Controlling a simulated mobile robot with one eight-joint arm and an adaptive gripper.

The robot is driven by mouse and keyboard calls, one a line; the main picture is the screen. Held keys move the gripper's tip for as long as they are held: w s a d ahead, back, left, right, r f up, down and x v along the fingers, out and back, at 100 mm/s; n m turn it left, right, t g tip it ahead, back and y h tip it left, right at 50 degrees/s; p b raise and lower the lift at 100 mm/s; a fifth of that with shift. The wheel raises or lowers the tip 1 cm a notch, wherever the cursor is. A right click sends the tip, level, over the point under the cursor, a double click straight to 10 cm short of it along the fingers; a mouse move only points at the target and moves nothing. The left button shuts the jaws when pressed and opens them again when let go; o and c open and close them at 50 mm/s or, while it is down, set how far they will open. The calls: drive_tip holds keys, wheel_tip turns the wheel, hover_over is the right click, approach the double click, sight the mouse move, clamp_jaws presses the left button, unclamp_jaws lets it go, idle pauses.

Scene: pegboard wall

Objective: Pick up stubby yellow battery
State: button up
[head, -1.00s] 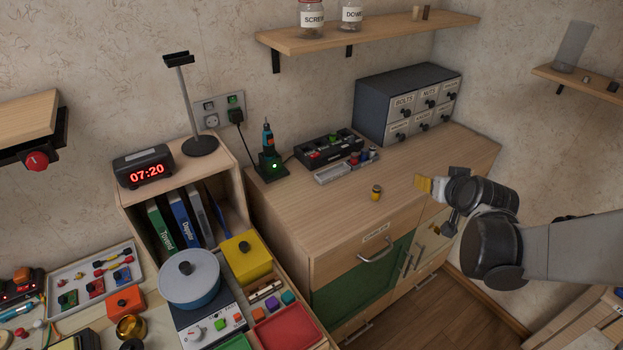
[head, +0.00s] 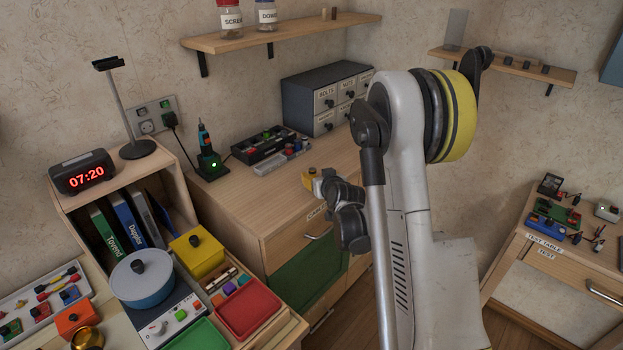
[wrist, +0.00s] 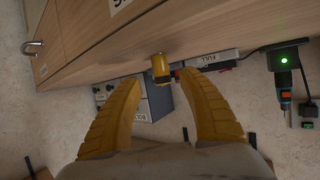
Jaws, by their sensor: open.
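The stubby yellow battery (wrist: 160,66) stands on the wooden cabinet top close to its front edge. It has a yellow body with a darker end. In the wrist view my gripper (wrist: 159,80) is open, with one yellow finger on each side of the battery's line. The battery shows at the level of the fingertips, and I see gaps on both sides. In the head view the gripper (head: 313,180) is over the cabinet's front edge, and the battery cannot be made out there.
Behind on the cabinet top (head: 232,190) are a black organiser (head: 262,143), a grey tray (head: 275,164), a drawer box (head: 310,100) and a screwdriver in a charging stand (head: 208,160). A drawer handle (head: 318,233) juts out below. The cabinet top left of my gripper is clear.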

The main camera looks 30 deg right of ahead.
sight(314, 174)
drive_tip(key=b+x, duration=0.1)
drive_tip(key=x, duration=0.3)
drive_tip(key=shift+w+a, duration=0.1)
clamp_jaws()
